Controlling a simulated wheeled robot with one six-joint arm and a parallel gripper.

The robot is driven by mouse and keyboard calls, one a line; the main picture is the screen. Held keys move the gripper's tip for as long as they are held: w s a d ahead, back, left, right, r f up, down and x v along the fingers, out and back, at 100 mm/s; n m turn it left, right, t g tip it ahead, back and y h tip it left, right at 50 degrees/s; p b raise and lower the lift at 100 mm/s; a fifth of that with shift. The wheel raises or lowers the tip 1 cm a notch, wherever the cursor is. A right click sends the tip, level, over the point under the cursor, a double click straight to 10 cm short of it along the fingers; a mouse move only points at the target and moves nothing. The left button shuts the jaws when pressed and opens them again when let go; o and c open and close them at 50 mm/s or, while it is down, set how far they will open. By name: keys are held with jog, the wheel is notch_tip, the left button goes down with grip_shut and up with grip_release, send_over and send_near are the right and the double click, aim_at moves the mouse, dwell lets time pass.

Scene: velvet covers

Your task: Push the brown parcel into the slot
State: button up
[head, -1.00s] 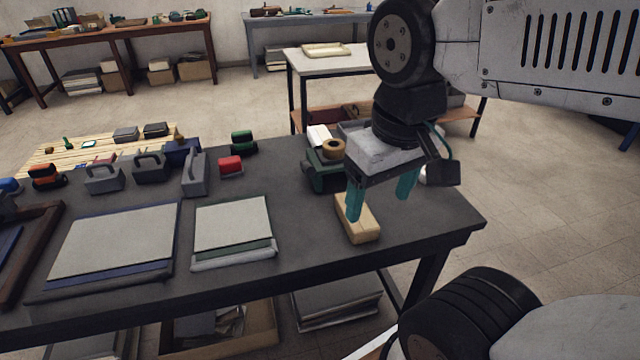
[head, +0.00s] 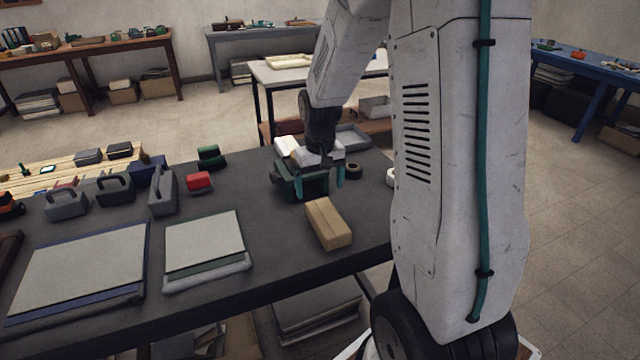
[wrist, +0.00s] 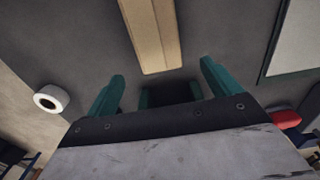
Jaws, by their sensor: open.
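The brown parcel (head: 328,223) is a tan block lying flat on the dark table near its right front edge. It also shows in the wrist view (wrist: 152,36), ahead of the fingers and running away from them. My gripper (head: 320,180) is low over the table behind the parcel, its teal fingers apart, with nothing held. A dark green box-like piece (head: 314,187) stands between or just beside the fingers; in the wrist view its dark, squarish top or opening (wrist: 170,93) shows between them. I cannot tell whether this is the slot. The fingers are apart from the parcel.
A white roll (wrist: 50,98) and a dark tape roll (head: 353,170) are near the gripper. A light board (head: 204,240) lies left of the parcel, with a red block (head: 199,181) behind it. Bare tabletop lies between parcel and board.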

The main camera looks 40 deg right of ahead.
aim_at(320, 205)
notch_tip(320, 205, down, 8)
jog(key=shift+d+f, duration=0.1)
dwell(0.4)
jog(key=c, duration=1.3)
jog(key=shift+w, duration=0.1)
jog(key=shift+w+d, duration=0.2)
jog(key=shift+w, duration=0.55)
jog(key=shift+w+d, duration=0.2)
jog(key=shift+w, duration=0.5)
jog(key=shift+w, duration=0.1)
jog(key=shift+w+d, duration=0.3)
jog(key=shift+w, duration=0.6)
jog(key=shift+w+d, duration=0.25)
jog(key=shift+w, duration=0.65)
jog(key=shift+w+d, duration=0.1)
jog(key=shift+w, duration=0.3)
